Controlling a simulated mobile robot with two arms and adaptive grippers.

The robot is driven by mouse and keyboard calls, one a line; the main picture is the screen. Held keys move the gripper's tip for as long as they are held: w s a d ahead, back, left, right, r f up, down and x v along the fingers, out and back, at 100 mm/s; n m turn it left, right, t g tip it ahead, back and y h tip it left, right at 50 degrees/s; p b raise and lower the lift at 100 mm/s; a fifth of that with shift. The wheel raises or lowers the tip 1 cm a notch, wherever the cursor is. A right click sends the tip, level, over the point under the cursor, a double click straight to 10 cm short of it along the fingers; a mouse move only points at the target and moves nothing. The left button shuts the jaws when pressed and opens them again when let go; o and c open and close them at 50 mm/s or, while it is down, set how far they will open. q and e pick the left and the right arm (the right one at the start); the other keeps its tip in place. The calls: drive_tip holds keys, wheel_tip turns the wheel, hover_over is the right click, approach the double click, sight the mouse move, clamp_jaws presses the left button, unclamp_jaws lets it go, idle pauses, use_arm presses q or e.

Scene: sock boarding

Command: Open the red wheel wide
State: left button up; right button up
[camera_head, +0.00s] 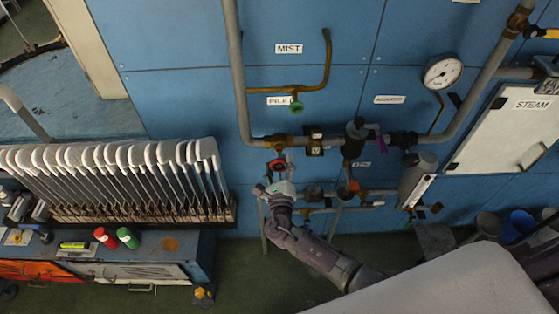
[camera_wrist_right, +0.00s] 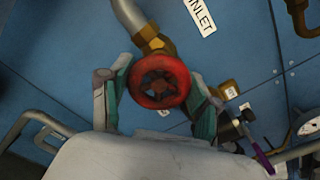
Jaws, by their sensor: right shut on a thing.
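The red wheel (camera_head: 277,164) sits on a brass valve (camera_head: 280,140) at the low end of the grey inlet pipe, in the middle of the head view. In the right wrist view the red wheel (camera_wrist_right: 143,82) is seen nearly face on, in front of a brass fitting (camera_wrist_right: 152,42). My right gripper (camera_head: 278,176) comes up from below to the wheel. In the right wrist view its fingers (camera_wrist_right: 158,88) stand on the left and right of the wheel rim, shut on it. My left gripper is not in view.
Right of the wheel are a brass fitting, a purple-handled valve (camera_head: 366,135) and a pressure gauge (camera_head: 442,72). A green-handled valve (camera_head: 296,107) is above. A rack of white sock boards (camera_head: 120,155) stands at left. A white STEAM panel (camera_head: 510,125) is at right.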

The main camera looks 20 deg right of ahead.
drive_tip(key=n+p, duration=0.2)
drive_tip(key=n, duration=0.2)
drive_tip(key=shift+f+n, duration=0.1)
drive_tip(key=shift+n, duration=0.2)
drive_tip(key=shift+s+f+n+p, duration=0.1)
drive_tip(key=shift+n+p, duration=0.25)
drive_tip(key=shift+n, duration=1.35)
drive_tip(key=o, duration=1.2)
drive_tip(key=shift+c, duration=0.2)
drive_tip(key=shift+s+a, duration=0.1)
drive_tip(key=v, duration=1.1)
drive_tip(key=shift+s, duration=0.3)
